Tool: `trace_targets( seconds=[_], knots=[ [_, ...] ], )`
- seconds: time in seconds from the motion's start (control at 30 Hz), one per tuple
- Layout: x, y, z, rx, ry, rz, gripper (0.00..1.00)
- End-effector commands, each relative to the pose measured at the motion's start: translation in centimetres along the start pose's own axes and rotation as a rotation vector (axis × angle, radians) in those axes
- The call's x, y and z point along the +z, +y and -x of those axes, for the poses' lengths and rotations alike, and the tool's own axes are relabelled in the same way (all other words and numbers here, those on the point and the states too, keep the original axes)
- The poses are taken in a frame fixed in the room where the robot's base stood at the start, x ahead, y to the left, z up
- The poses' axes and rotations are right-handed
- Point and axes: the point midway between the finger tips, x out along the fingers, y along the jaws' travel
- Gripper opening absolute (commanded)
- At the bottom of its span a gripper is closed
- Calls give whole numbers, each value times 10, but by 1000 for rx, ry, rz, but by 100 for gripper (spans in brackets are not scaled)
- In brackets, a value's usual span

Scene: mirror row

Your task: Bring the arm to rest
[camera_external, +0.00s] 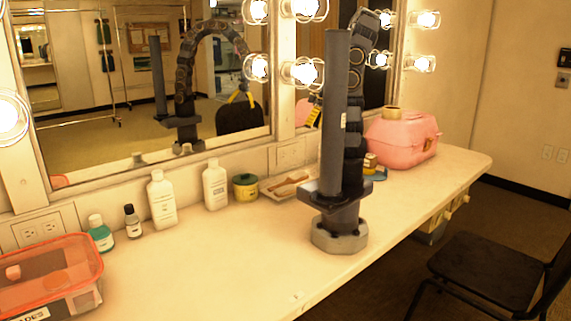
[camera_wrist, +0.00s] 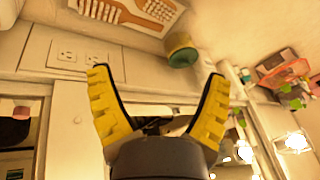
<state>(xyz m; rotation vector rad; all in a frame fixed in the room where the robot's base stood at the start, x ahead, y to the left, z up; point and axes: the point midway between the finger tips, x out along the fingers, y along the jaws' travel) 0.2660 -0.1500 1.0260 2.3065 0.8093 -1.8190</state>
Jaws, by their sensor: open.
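My gripper (camera_wrist: 157,72) is open in the wrist view, its two yellow ridged fingers spread wide with nothing between them. In the external view only a small yellow part of my gripper (camera_external: 315,112) shows left of my dark upright column, in front of the mirror and above the wall outlet; the rest is hidden. The large mirror (camera_external: 90,120) reflects my arched arm with its yellow fingers. My arm stands on the counter (camera_external: 230,250).
A tray with a brush (camera_external: 288,186), a green-and-yellow jar (camera_external: 245,187) and several bottles line the wall. A pink case (camera_external: 403,137) stands right, a red-lidded box (camera_external: 55,262) left. Lit bulbs (camera_external: 305,73) edge the mirrors. The counter's front is mostly clear; a chair (camera_external: 490,268) stands beyond it.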

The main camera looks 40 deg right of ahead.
Motion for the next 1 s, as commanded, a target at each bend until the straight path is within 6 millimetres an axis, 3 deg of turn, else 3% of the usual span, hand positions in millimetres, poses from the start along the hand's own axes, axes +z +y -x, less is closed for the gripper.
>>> trace_targets(
  seconds=[0.03, 0.2, 0.3, 0.43, 0.63, 1.0],
  knots=[
    [-4, -30, 0, -40, -39, 33, 79],
    [-13, -103, 9, -21, -190, -50, 79],
    [-5, -144, 17, 39, -275, -136, 79],
    [17, -184, 26, 139, -349, -269, 79],
    [47, -211, 36, 252, -383, -427, 79],
    [48, -211, 36, 255, -383, -432, 79]
  ],
)
